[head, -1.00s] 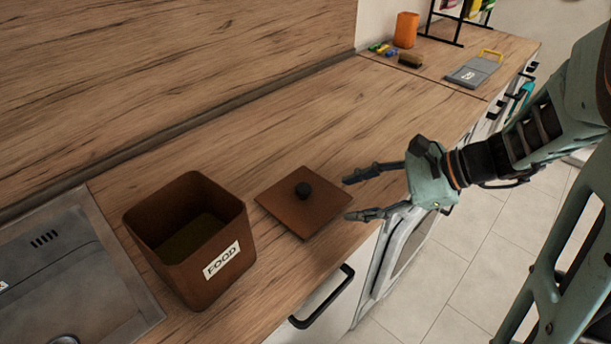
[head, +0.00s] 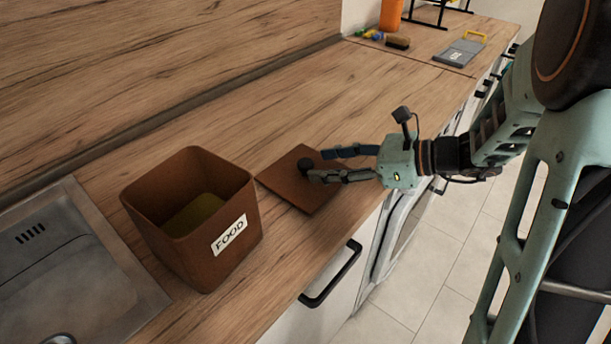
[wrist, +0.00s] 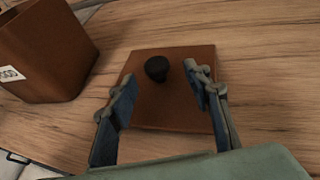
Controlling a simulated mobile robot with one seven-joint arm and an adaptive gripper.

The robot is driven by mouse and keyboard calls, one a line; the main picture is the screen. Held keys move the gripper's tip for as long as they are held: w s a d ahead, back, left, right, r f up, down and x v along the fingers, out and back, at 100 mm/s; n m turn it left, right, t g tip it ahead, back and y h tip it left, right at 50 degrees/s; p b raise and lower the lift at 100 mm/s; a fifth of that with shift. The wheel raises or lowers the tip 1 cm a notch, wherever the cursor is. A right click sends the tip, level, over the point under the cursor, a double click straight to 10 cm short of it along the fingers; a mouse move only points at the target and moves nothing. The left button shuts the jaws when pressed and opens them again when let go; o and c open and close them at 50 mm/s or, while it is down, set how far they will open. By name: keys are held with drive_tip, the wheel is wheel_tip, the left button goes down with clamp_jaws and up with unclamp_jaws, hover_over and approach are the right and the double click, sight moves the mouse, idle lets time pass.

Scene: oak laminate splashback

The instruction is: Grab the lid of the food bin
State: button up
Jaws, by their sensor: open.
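The lid (head: 289,185) is a flat brown square with a black knob (head: 305,165). It lies on the counter to the right of the food bin (head: 190,243), a brown open-topped box with a white FOOD label. My gripper (head: 316,165) reaches in from the right, low over the lid, with its fingers spread. In the wrist view, the knob (wrist: 157,68) sits just ahead of and between the fingertips (wrist: 160,78), apparently not gripped. The lid (wrist: 165,105) spans the space between the fingers. In the head view the fingers partly hide the lid's right side.
A metal sink (head: 70,270) is left of the bin. A sponge (head: 398,41), an orange cup (head: 391,14) and a grey board with a yellow handle (head: 460,52) are at the far end. A black drawer handle (head: 333,277) juts from the counter front.

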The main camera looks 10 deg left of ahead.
sight(308, 162)
drive_tip(key=x, duration=0.4)
drive_tip(key=shift+a, duration=0.4)
clamp_jaws()
